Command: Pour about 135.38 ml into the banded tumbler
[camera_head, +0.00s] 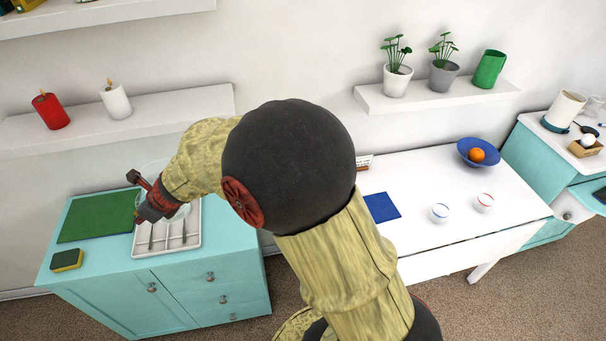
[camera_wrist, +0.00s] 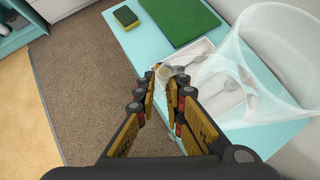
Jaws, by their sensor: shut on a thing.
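My gripper (camera_head: 148,198) is at the left, above the teal cabinet; in the wrist view its fingers (camera_wrist: 165,88) are close together. It is shut on a clear see-through vessel (camera_wrist: 262,65), which fills the right of the wrist view. In the head view my arm hides much of this vessel. I cannot make out its grip point or any liquid in it. Two small white tumblers stand upright and apart on the white table at the right: one has a blue band (camera_head: 440,213), the other a red band (camera_head: 484,202).
The teal cabinet (camera_head: 110,287) bears a green board (camera_head: 92,217), a sponge (camera_head: 67,260) and a cutlery tray (camera_head: 140,245). The white table (camera_head: 425,178) also holds a blue mat (camera_head: 381,208) and a blue bowl (camera_head: 465,146) with an orange. Shelves with candles and plants are above.

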